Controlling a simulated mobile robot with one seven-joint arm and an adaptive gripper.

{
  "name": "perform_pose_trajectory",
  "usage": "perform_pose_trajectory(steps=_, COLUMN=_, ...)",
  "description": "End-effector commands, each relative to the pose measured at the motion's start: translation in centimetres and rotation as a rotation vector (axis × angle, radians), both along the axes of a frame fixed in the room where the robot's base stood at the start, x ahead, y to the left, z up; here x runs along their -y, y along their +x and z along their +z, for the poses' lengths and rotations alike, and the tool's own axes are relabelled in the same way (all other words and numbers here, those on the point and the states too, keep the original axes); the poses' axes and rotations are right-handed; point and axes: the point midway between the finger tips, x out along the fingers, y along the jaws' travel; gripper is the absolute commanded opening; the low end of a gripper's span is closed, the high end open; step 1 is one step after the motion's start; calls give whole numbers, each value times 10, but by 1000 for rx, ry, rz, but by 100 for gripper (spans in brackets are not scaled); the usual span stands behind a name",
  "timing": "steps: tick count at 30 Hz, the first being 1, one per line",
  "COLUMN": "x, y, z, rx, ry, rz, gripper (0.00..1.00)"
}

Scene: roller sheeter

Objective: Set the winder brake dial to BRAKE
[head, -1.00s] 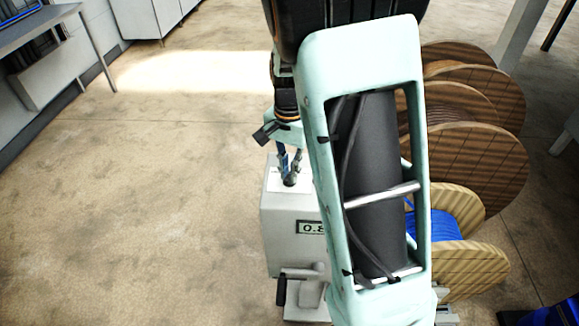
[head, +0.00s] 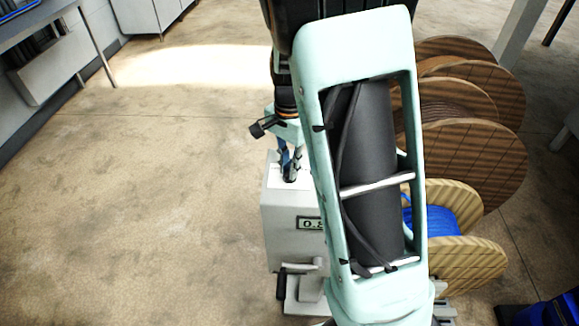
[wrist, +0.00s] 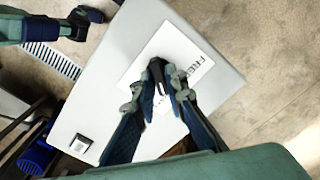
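The winder brake dial (wrist: 156,70) is a small dark knob on a white label plate (wrist: 172,48) on top of a light grey box (head: 287,228). The word FREE shows on the plate, to the right of the dial in the wrist view; the word BRAKE is hidden. My gripper (wrist: 158,88) is at the dial, with one finger on each side, and its fingertips look closed against the knob. In the head view my gripper (head: 290,165) points down at the box top, and the dial is mostly hidden.
A small square switch (wrist: 80,144) sits on the box top. A display (head: 309,224) and a dark-handled crank (head: 282,284) are on the box front. Wooden reels (head: 470,150) and a blue-wound spool (head: 440,224) stand to the right. Floor at left is clear.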

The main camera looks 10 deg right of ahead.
Motion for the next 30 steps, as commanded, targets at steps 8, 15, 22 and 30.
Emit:
perform_pose_trajectory(steps=8, x=0, y=-1, z=0, rx=-1, ry=0, rz=1, gripper=27)
perform_pose_trajectory(steps=15, x=0, y=0, z=9, rx=0, ry=1, rz=2, gripper=27)
perform_pose_trajectory(steps=22, x=0, y=1, z=54, rx=5, ry=1, rz=2, gripper=27)
perform_pose_trajectory(steps=30, x=0, y=0, z=104, rx=2, ry=1, rz=2, gripper=27)
